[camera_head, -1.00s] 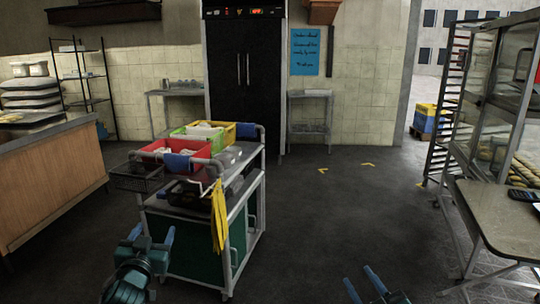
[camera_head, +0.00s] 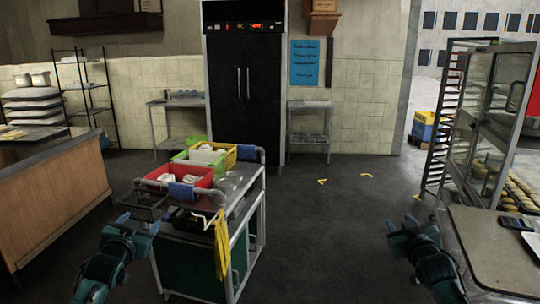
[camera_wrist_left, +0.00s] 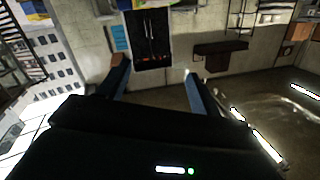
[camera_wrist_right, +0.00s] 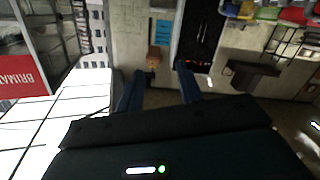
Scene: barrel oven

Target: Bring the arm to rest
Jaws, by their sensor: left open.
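My left gripper (camera_head: 138,223) is in the lower left of the head view, in front of the cart's left side. Its two fingers also show in the left wrist view (camera_wrist_left: 157,82), spread apart with nothing between them. My right gripper (camera_head: 411,222) is in the lower right of the head view, left of the worktable. In the right wrist view (camera_wrist_right: 160,84) its fingers stand apart and empty. Both arms reach up from the bottom of the head view, and neither gripper is visibly holding anything.
A cart (camera_head: 249,205) with red (camera_head: 185,177) and green bins and a yellow cloth (camera_head: 222,245) stands between my arms. A wooden counter (camera_head: 50,195) is at left, a worktable (camera_head: 490,250) and glass cabinet (camera_head: 487,125) at right. Dark floor (camera_head: 320,230) is clear right of the cart.

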